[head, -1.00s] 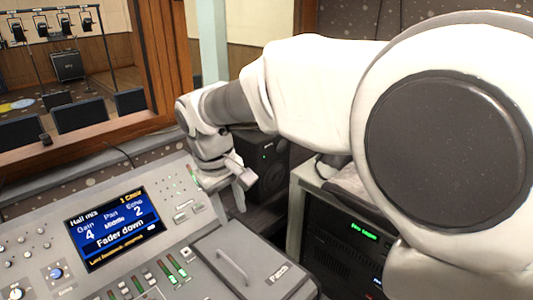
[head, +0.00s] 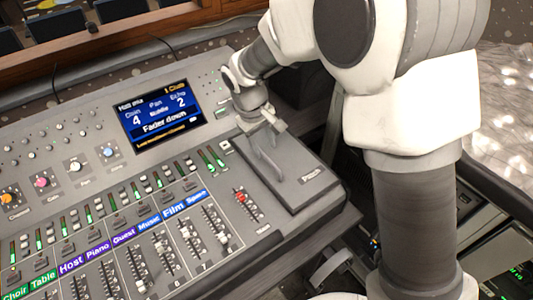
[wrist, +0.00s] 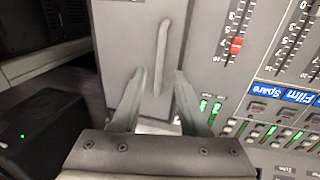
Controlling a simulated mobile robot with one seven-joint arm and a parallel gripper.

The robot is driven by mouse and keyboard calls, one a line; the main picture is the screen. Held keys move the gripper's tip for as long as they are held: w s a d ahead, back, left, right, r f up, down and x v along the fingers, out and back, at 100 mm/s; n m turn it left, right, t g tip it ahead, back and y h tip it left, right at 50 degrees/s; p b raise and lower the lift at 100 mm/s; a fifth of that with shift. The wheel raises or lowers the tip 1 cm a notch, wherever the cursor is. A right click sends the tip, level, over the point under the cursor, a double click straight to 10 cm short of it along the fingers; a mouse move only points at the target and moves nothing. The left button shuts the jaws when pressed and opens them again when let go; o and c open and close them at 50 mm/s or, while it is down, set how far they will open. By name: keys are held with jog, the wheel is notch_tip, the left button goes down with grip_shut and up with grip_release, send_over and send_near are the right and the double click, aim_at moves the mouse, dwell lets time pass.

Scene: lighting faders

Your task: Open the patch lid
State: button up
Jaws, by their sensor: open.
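The patch lid (head: 299,188) is a flat grey panel at the right end of the mixing desk, lying shut. Its long bar handle (head: 266,166) stands up along its left part. In the wrist view the lid (wrist: 119,75) fills the upper middle, with the handle (wrist: 162,55) running up and down. My gripper (head: 265,140) is over the lid's far end, near the handle's far end. In the wrist view my gripper (wrist: 161,78) is open, one finger on each side of the handle's lower end. I cannot tell whether a finger touches the handle or lid.
The desk's screen (head: 161,116) reads "Fader down". Several faders stand left of the lid, including one with a red cap (head: 240,197). A dark rack unit (head: 505,275) stands at the lower right. A window ledge (head: 150,25) runs behind the desk.

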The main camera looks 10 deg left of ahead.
aim_at(267, 159)
jog(key=shift+w+d+f, duration=0.15)
jog(key=shift+w+f, duration=0.05)
jog(key=shift+f, duration=0.85)
jog(key=shift+w+d+f, duration=0.15)
jog(key=shift+f, duration=0.85)
grip_shut()
